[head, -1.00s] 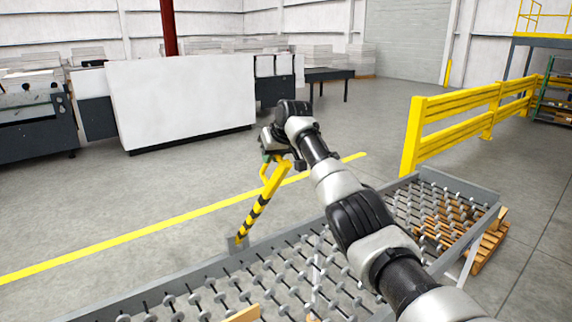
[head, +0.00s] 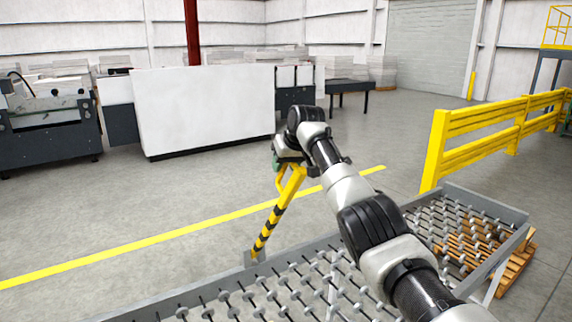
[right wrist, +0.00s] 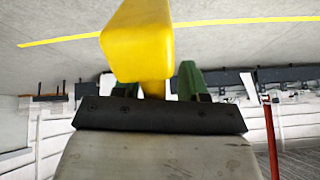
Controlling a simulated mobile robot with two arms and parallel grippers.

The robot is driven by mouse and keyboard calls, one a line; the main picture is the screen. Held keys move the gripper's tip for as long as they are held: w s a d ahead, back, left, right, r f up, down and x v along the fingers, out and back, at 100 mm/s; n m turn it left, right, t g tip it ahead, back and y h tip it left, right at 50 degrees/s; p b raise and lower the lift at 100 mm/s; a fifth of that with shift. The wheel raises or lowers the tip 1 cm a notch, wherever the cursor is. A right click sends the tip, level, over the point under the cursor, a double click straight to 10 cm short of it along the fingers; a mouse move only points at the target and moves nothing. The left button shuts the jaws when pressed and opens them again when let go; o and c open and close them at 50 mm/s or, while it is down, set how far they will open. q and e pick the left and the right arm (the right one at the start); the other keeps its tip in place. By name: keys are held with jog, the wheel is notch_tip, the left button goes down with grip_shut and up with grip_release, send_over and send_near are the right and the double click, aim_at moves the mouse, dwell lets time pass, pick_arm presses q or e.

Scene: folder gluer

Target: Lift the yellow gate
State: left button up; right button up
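The yellow gate (head: 272,225), an arm with black stripes, rises from a grey bracket at the far edge of the roller conveyor (head: 211,293). It stands tilted, its top leaning right in the head view. My right gripper (head: 289,160) is at the gate's upper end. In the right wrist view, the yellow end block (right wrist: 138,42) and a narrower yellow neck lie in front of my right gripper (right wrist: 158,82). One green finger shows right of the neck with a slim gap; the block hides most of the other. My left gripper is out of view.
A yellow guard rail (head: 483,134) stands beyond the conveyor's right end, with a wooden pallet (head: 514,270) below. A large white machine panel (head: 207,110) stands across the floor. The floor behind the gate is clear, with a yellow line (head: 140,243).

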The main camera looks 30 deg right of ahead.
jog(key=shift+r, duration=0.1)
jog(key=shift+s+d+r, duration=0.1)
jog(key=shift+s, duration=0.05)
jog(key=b+v, duration=0.5)
jog(key=v, duration=0.4)
jog(key=shift+s+r, duration=0.2)
jog(key=shift+r, duration=0.1)
jog(key=shift+s+r, duration=0.15)
jog(key=shift+r, duration=0.15)
jog(key=shift+f, duration=0.1)
